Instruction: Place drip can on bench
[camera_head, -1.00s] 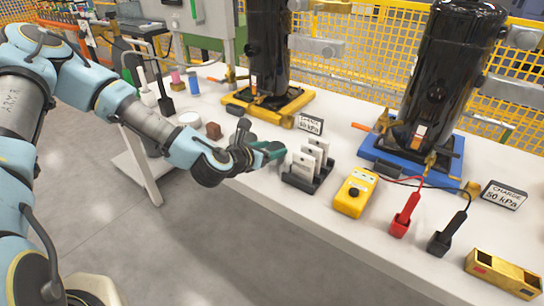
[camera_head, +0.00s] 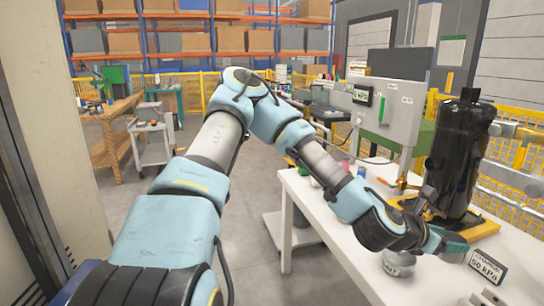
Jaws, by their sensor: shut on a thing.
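My arm reaches right across the bench (camera_head: 330,236). My gripper (camera_head: 452,243) is low over the bench, in front of the black compressor (camera_head: 455,160) on its yellow base. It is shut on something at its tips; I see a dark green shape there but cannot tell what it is. A pale round can with a dark-lettered label (camera_head: 400,264) is just below and left of my gripper and seems to stand on the bench. It may be the drip can; the lettering is too small to read. My wrist hides part of it.
A charge tag (camera_head: 487,265) stands right of my gripper. A pink spool (camera_head: 346,164) and other small items stand at the bench's far end, beside a grey panel (camera_head: 385,112). A yellow fence (camera_head: 520,190) runs behind. The near left part of the bench top is bare.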

